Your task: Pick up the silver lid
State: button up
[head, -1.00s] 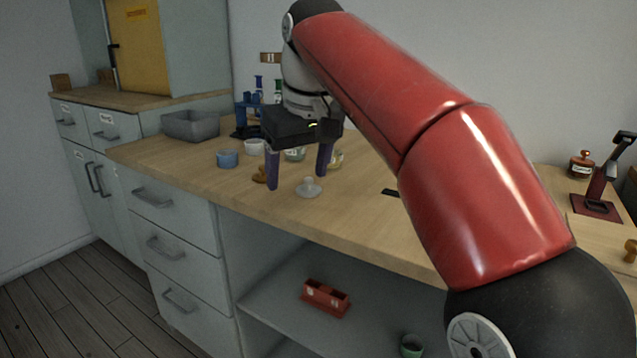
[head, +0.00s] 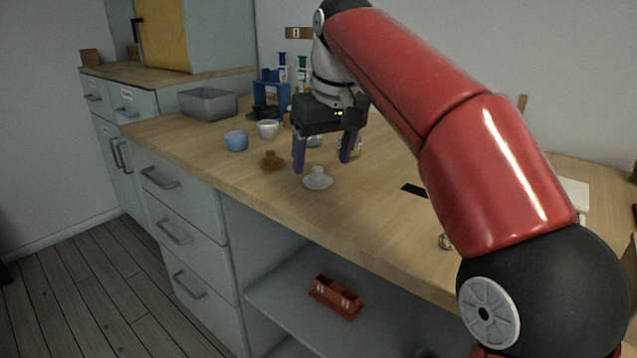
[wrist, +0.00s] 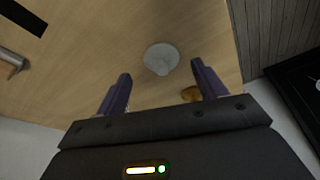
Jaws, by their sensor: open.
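The silver lid (head: 318,179) is a pale grey disc with a knob, lying on the wooden counter near its front edge. It also shows in the wrist view (wrist: 161,58), beyond and between the fingertips. My gripper (head: 322,168) is open and empty, with purple fingers pointing down. It is above and slightly behind the lid, apart from it. In the wrist view my gripper (wrist: 160,72) has its two fingers spread wide. A brown-gold lid (head: 272,160) lies just left of the silver lid, and it shows partly behind the right finger in the wrist view (wrist: 190,94).
A blue cup (head: 236,141) and a white cup (head: 268,129) stand left of my gripper. Jars behind the fingers are partly hidden. A grey bin (head: 208,104) and a blue rack (head: 271,92) stand farther back. The counter right of the lid is mostly clear, with a black strip (head: 414,191).

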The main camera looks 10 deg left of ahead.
aim_at(318, 168)
jog(key=b+x, duration=0.1)
jog(key=x, duration=0.2)
jog(key=shift+a+f, duration=0.15)
jog(key=shift+a, duration=0.1)
jog(key=c, duration=1.1)
jog(key=shift+o, duration=0.2)
